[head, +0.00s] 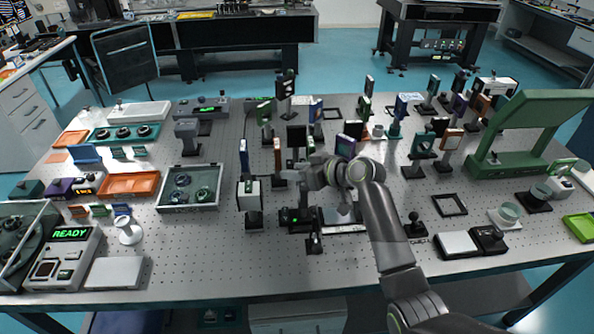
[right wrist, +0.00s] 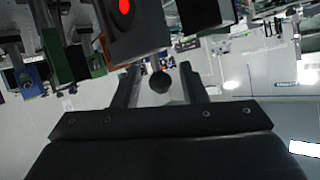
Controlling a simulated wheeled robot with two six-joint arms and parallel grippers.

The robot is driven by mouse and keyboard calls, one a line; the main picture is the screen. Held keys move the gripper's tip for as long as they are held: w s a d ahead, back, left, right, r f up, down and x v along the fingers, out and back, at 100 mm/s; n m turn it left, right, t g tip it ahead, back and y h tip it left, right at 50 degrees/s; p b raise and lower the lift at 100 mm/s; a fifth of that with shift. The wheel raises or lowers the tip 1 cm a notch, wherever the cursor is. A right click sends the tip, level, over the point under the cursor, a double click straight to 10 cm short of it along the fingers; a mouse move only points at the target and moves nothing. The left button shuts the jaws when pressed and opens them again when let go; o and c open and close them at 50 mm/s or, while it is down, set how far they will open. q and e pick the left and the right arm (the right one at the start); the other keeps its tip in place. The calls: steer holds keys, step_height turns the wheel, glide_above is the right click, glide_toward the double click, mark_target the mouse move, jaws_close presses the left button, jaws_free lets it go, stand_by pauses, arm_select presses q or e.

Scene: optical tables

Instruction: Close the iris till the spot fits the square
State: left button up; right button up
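My right gripper (head: 296,173) is over the middle of the optical table, among upright mounts. In the right wrist view its two fingers (right wrist: 160,88) are apart. A small black ball knob (right wrist: 160,82) on a thin stem shows in the gap between them, with space on both sides; I cannot tell its depth. Above it in that view is a dark grey block (right wrist: 138,35) with a round red spot (right wrist: 125,6) near the top edge. No square outline can be made out. I cannot tell which mount is the iris in the head view. My left gripper is not in view.
The perforated table (head: 180,255) holds many upright optics close around the gripper. A black device with green lights (head: 297,218) stands just in front of it. A tray of round parts (head: 190,187) is at left, a green stand (head: 515,165) at right. The front left-centre is clear.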

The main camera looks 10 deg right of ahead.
steer(key=b+v, duration=0.3)
steer(key=v, duration=1.4)
steer(key=shift+b, duration=0.3)
steer(key=shift+s+d+r, duration=0.1)
steer(key=shift+s+d, duration=0.05)
